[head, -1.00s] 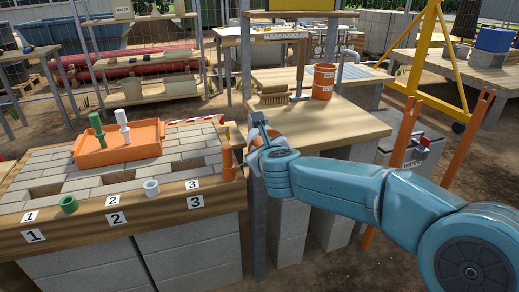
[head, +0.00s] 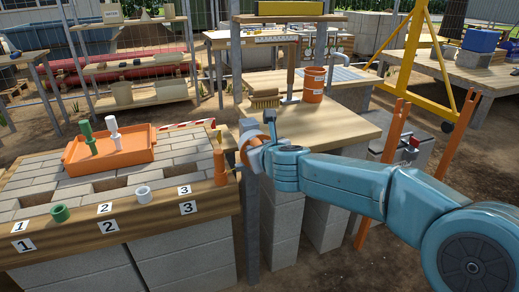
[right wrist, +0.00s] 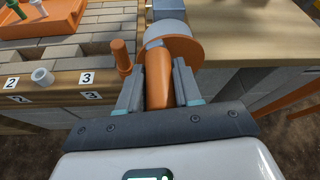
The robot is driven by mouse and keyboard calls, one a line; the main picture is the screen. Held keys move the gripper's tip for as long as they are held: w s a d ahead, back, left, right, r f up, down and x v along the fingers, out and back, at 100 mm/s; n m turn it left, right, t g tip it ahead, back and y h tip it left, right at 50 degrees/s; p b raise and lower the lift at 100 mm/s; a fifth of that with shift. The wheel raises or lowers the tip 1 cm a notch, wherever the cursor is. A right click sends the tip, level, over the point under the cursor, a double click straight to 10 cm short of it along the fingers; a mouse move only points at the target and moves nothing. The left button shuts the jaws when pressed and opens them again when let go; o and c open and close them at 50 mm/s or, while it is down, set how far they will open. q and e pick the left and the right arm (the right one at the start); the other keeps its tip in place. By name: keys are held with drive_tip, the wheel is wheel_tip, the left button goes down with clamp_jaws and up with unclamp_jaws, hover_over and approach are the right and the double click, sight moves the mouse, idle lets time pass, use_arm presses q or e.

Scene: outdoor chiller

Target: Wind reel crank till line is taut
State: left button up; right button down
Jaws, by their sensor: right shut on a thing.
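The reel is mounted at the grey post between the brick bench and the wooden table. In the right wrist view its orange disc (right wrist: 185,50) and grey drum (right wrist: 168,10) show, with an orange crank handle (right wrist: 158,82) in front. My right gripper (right wrist: 158,75) is shut on this handle, one finger on each side. In the head view my right gripper (head: 266,150) is at the reel (head: 252,155) and partly covers it. I cannot make out the line or whether it is taut. My left gripper is not in view.
A wooden table (head: 330,122) with an orange bucket (head: 314,84) stands behind the gripper.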

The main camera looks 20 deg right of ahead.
drive_tip(key=c, duration=0.8)
unclamp_jaws()
drive_tip(key=shift+c, duration=0.2)
drive_tip(key=p+v, duration=0.3)
drive_tip(key=v, duration=1.3)
drive_tip(key=shift+s+a+r, duration=0.1)
drive_tip(key=shift+s, duration=0.05)
